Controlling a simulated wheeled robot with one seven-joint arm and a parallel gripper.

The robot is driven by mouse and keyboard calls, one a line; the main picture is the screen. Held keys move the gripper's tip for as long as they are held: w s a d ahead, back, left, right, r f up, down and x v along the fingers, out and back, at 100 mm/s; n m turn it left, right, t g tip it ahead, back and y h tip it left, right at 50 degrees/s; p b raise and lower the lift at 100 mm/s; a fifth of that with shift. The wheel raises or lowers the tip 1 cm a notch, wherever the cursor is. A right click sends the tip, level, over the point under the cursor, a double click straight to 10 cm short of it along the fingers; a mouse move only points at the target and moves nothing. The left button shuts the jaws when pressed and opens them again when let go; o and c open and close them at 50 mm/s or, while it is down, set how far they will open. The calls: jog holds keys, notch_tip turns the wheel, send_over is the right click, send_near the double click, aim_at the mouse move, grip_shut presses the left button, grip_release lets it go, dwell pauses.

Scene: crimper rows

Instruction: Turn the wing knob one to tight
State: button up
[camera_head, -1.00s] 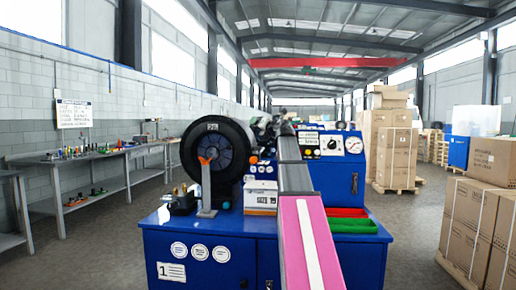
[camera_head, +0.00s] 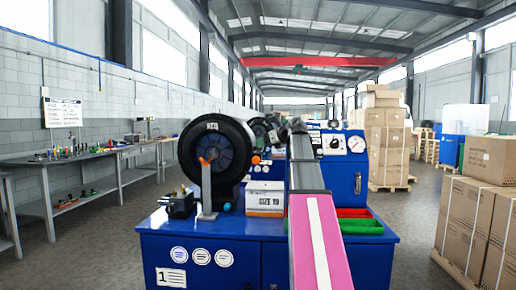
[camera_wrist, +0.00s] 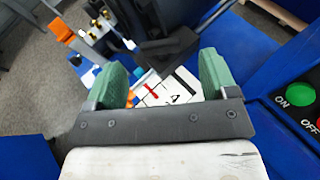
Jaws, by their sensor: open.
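An orange wing knob (camera_head: 205,161) sits at the top of a grey upright post in front of the black round reel on the blue bench marked 1 (camera_head: 208,228). A second orange knob (camera_head: 256,160) shows at the reel's right edge. In the wrist view an orange part (camera_wrist: 60,28) lies at the upper left, outside the jaws; I cannot tell which knob it is. My gripper (camera_wrist: 172,75) has green fingers, open and apart, with nothing held between them. In the head view my arm reaches forward right of the reel, and the fingertips cannot be made out.
A white box (camera_head: 265,197) stands on the bench beside the post. Red and green trays (camera_head: 360,226) lie right of my arm. A gauge panel (camera_head: 345,144) stands behind. In the wrist view a green ON button (camera_wrist: 299,94) is at right. Cartons (camera_head: 478,220) stand on the right.

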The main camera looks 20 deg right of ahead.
aim_at(258, 150)
jog(key=x, duration=0.5)
jog(key=shift+w+a+f, duration=0.2)
jog(key=shift+w, duration=0.15)
jog(key=c, duration=0.9)
